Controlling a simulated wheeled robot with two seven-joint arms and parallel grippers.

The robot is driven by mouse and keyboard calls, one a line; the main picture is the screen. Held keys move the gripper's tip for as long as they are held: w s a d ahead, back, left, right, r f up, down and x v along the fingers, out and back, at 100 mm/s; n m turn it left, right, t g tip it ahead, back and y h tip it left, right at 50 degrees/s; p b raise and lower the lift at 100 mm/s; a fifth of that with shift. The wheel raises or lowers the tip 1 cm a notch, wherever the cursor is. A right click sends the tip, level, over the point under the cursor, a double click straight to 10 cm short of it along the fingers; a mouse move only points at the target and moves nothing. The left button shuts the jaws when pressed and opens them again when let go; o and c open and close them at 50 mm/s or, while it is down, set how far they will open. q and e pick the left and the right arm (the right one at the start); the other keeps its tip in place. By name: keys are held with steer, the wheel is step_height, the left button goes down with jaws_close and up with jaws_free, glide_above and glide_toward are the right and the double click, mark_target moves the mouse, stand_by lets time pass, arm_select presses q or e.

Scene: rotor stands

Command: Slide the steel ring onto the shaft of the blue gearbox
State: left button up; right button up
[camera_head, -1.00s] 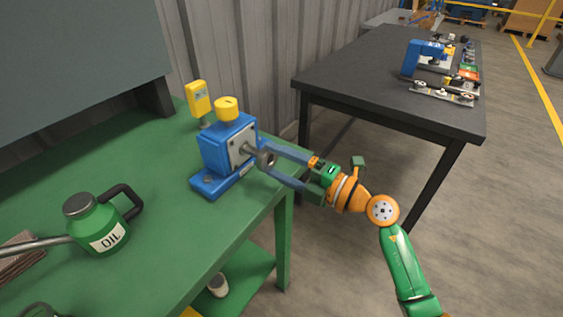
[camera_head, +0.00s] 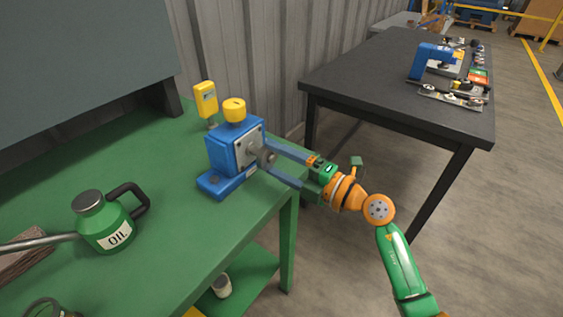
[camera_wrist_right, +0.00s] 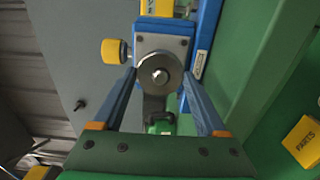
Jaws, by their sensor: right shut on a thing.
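The blue gearbox (camera_head: 227,152) stands upright on the green bench near its right edge. It has a yellow cap on top and a grey face plate on its right side; it also shows in the right wrist view (camera_wrist_right: 176,26). The steel ring (camera_wrist_right: 146,82) is around the shaft, whose round end (camera_wrist_right: 160,75) shows through the ring's hole. In the head view the ring (camera_head: 267,158) is a little out from the face plate. My right gripper (camera_head: 270,162) is shut on the ring, one finger on each side. My left gripper is not in view.
A yellow device (camera_head: 206,99) stands behind the gearbox. A green oil can (camera_head: 106,222) is at the left of the bench (camera_head: 165,255). A black table (camera_head: 390,75) with a blue machine (camera_head: 430,58) and parts is at the back right. The wrist view shows a yellow parts box (camera_wrist_right: 306,141).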

steer(key=shift+w+a, duration=0.35)
steer(key=shift+a, duration=0.15)
stand_by(0.4)
steer(key=shift+x, duration=1.05)
steer(key=o, duration=1.2)
